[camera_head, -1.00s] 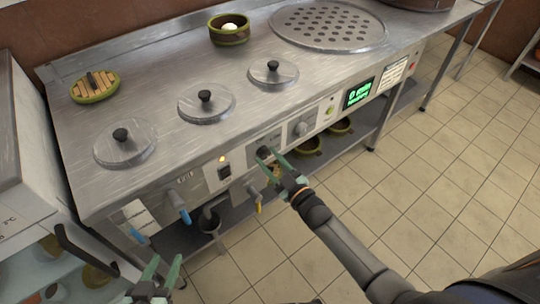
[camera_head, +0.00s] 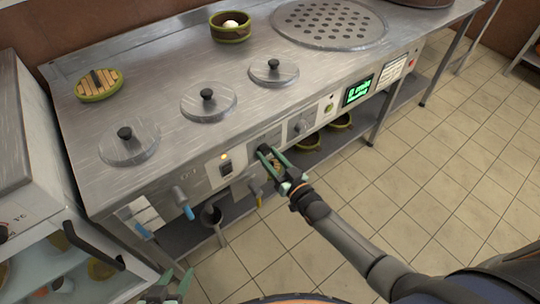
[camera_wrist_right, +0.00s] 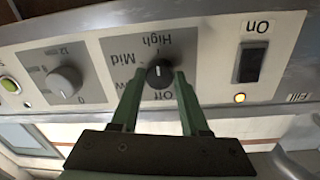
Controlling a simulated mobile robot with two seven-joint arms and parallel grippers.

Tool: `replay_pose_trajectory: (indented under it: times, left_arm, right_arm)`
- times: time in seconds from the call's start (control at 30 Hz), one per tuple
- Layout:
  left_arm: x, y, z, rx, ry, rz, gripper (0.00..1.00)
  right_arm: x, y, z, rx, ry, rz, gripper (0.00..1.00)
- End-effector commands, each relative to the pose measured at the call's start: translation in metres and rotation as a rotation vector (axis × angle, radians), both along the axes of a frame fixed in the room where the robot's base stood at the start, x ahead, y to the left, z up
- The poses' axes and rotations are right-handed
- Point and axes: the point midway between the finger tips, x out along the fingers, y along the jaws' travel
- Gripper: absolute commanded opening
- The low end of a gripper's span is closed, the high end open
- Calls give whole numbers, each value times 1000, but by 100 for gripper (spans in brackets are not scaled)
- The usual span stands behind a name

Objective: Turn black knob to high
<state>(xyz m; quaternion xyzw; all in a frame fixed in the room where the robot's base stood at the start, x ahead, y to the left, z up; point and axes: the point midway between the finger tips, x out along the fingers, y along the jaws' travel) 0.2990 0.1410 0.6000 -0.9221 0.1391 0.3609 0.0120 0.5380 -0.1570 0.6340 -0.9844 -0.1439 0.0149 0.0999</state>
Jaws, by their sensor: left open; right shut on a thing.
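The black knob (camera_wrist_right: 159,76) sits on a grey panel marked Off, Mid and High, with a partly hidden label between Off and Mid. The wrist view shows the panel upside down. A small white mark shows on the knob, but its exact setting is hard to tell. My right gripper (camera_wrist_right: 156,80) is shut on the knob, one finger at each side; in the head view it reaches the counter's front (camera_head: 268,154). My left gripper (camera_head: 172,285) is open and empty at the bottom edge, low in front of the counter, partly cut off.
A grey knob (camera_wrist_right: 64,81) and a black On switch (camera_wrist_right: 250,62) with a lit orange lamp (camera_wrist_right: 239,98) flank the panel. Taps (camera_head: 182,201) stick out below. Lidded pots (camera_head: 208,101) are set in the steel counter (camera_head: 170,80). Open tiled floor (camera_head: 420,180) lies right.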

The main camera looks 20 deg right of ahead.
Motion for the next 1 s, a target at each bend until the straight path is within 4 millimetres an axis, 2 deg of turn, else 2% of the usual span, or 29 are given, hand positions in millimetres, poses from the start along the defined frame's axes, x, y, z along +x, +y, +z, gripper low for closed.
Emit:
replay_pose_trajectory:
  times: [0.43, 0.47, 0.5, 0.7, 1.0]
  left_arm:
    - [0, 0, 0, -1, -1, -1, 50]
    - [0, 0, 0, -1, -1, -1, 50]
    - [0, 0, 0, -1, -1, -1, 50]
    - [1, 0, 0, 0, -3, 0, 50]
    - [2, 0, 1, 0, -3, 0, 50]
  right_arm:
    - [0, 0, 0, 12, 4, -1, 0]
    - [0, 0, 0, 13, 3, -1, 47]
    - [0, 0, 0, 13, 3, -1, 52]
    - [0, 0, 0, 11, 3, 0, 74]
    - [-2, -1, 0, 9, 4, 0, 75]
